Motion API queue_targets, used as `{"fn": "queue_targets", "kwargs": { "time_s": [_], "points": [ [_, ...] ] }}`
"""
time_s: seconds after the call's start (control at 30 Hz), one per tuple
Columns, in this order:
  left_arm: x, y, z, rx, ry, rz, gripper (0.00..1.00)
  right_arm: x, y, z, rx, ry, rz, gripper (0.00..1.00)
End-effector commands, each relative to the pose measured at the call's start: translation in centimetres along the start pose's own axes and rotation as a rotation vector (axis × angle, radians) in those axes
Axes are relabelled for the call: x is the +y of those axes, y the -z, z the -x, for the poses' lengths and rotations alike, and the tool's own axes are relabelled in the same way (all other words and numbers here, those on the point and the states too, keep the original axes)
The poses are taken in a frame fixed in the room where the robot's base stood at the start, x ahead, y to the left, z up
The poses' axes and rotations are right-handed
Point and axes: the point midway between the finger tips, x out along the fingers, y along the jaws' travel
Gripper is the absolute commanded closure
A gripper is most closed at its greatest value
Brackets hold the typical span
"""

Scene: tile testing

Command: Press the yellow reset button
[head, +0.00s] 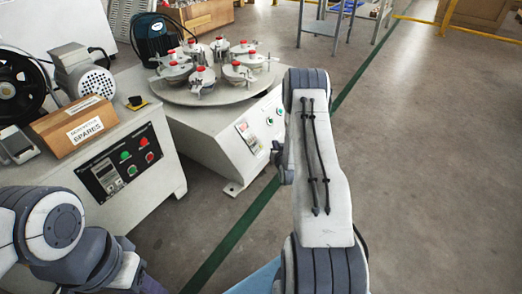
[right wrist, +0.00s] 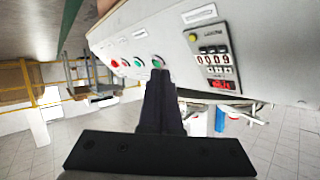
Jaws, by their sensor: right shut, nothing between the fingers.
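The yellow reset button (right wrist: 192,37) shows in the right wrist view on a white machine's control panel (right wrist: 208,57), above a 0009 counter and a red-lit display. My right gripper (right wrist: 159,72) is shut and empty. In that view its dark fingertips overlap the panel's lower edge by a green button (right wrist: 157,61), left of and below the yellow button. I cannot tell whether they touch. In the head view, the right gripper (head: 277,153) is mostly behind my arm, beside the machine's panel (head: 249,137). The yellow button is too small to make out there. My left gripper is out of view.
The machine carries a round turntable (head: 222,92) with several red-topped jars. At left stands a bench (head: 165,165) with another button panel (head: 119,163), a motor (head: 85,75) and a spares box (head: 80,125). Open floor (head: 430,170) lies to the right.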

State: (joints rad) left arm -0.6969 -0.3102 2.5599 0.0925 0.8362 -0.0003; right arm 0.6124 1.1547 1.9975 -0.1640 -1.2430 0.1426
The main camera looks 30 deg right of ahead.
Motion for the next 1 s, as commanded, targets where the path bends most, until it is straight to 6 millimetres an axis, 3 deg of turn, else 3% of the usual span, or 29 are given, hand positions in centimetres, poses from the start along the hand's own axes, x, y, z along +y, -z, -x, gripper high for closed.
{"fn": "queue_targets", "kwargs": {
  "time_s": [0.03,0.13,0.4,1.0],
  "points": [
    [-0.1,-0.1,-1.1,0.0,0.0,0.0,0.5,-0.4,-0.9,-0.8,0.002,0.003,0.002,1.0],
    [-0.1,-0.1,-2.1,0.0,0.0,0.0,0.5,-1.2,-1.6,-1.7,0.001,0.003,0.001,1.0],
    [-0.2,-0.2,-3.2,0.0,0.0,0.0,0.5,-2.5,-2.6,-3.5,0.001,0.001,0.0,1.0],
    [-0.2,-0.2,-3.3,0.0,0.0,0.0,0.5,-2.7,-2.7,-3.7,0.001,0.0,-0.001,1.0]
  ]
}}
